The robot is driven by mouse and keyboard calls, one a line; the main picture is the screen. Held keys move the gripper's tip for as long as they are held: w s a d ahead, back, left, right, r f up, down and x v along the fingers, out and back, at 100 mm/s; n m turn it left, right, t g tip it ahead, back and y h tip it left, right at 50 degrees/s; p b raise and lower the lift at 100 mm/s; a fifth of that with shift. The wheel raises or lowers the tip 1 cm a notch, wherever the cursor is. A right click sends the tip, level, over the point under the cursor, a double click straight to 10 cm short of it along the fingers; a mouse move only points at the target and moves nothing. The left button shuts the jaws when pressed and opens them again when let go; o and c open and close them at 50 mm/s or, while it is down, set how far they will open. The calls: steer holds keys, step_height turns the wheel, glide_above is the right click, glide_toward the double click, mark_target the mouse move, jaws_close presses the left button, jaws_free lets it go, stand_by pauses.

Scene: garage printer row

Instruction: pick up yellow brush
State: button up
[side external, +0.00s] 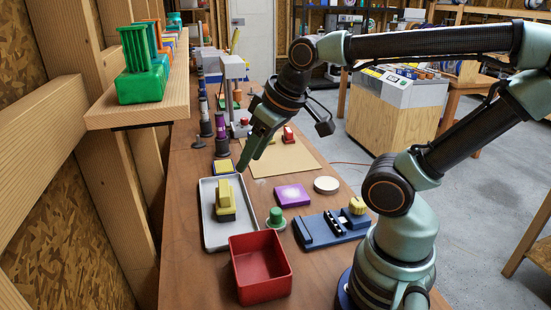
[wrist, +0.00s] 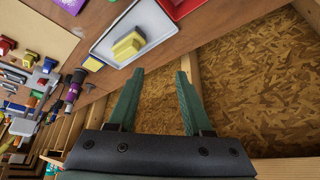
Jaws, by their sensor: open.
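The yellow brush (side external: 225,196) has a yellow body over a darker base and sits in the grey tray (side external: 209,236) on the bench. In the wrist view the brush (wrist: 128,46) lies in the tray (wrist: 163,17), up and left of the fingertips. My gripper (side external: 243,168) is in the air above the bench, past the far end of the tray and apart from the brush. In the wrist view my gripper (wrist: 160,72) has its two green fingers spread with nothing between them.
A red bin (side external: 261,268) stands in front of the tray. A green-knobbed piece (side external: 275,217), a purple block (side external: 292,195), a white disc (side external: 326,184) and a blue fixture (side external: 332,231) lie to the right. A wooden shelf (side external: 136,117) overhangs the left side.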

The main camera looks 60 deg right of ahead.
steer(key=o, duration=0.4)
steer(key=shift+c, duration=0.2)
steer(key=shift+w, duration=0.1)
steer(key=m+g, duration=0.6)
steer(key=m, duration=0.4)
glide_above(224, 187)
step_height(224, 187, down, 9)
steer(key=f, duration=0.6)
steer(key=shift+w+d, duration=0.1)
steer(key=shift+w, duration=0.25)
steer(key=shift+s+a+f, duration=0.1)
steer(key=shift+s+f, duration=0.1)
steer(key=shift+f, duration=1.15)
steer(key=shift+s+a+f, duration=0.1)
steer(key=shift+s+f, duration=0.1)
steer(key=shift+f, duration=1.15)
